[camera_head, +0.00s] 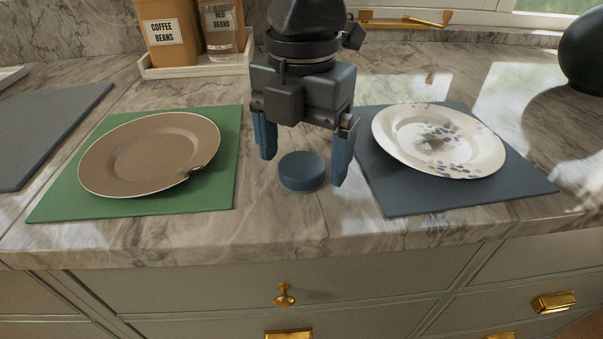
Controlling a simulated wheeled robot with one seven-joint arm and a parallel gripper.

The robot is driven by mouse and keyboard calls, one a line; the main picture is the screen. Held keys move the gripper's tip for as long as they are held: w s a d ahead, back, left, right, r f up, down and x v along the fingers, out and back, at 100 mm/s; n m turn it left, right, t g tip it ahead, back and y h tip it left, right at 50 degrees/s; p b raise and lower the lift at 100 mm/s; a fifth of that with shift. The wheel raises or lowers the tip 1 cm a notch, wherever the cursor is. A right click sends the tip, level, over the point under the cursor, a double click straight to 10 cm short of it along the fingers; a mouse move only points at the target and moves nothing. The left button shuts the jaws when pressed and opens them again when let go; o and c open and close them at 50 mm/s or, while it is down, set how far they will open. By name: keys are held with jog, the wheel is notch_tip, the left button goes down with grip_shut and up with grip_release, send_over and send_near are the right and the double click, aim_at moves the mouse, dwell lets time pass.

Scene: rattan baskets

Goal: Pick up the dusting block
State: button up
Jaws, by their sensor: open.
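The dusting block appears to be the small round dark-blue block (302,171) on the marble counter, between the two mats. My gripper (302,171) points down over it from behind. Its two blue fingers are apart, one to the left and one to the right of the block in the picture. Clear space shows between each finger and the block. The gripper holds nothing. I cannot tell exactly how high the fingertips are above the counter.
A brown plate (150,150) lies on a green mat (215,195) at left. A patterned white plate (438,140) lies on a dark mat (405,200) at right. Bean containers (168,32) stand in a tray (195,68) behind. The counter's front edge is close to the block.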

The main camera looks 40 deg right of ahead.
aim_at(301, 164)
jog(key=shift+f, duration=0.4)
jog(key=c, duration=1.2)
jog(key=shift+r, duration=0.15)
jog(key=shift+r, duration=0.55)
notch_tip(301, 164, up, 3)
jog(key=shift+f+p, duration=0.1)
jog(key=shift+p, duration=0.65)
jog(key=s+d+r, duration=0.2)
jog(key=d, duration=0.1)
jog(key=s+d+r+p, duration=0.1)
jog(key=d+r, duration=0.1)
jog(key=d, duration=0.1)
jog(key=s+d+r+p, duration=0.1)
jog(key=s+d+r, duration=0.1)
jog(key=d+r, duration=0.1)
jog(key=shift+s+d, duration=0.3)
jog(key=shift+d, duration=0.3)
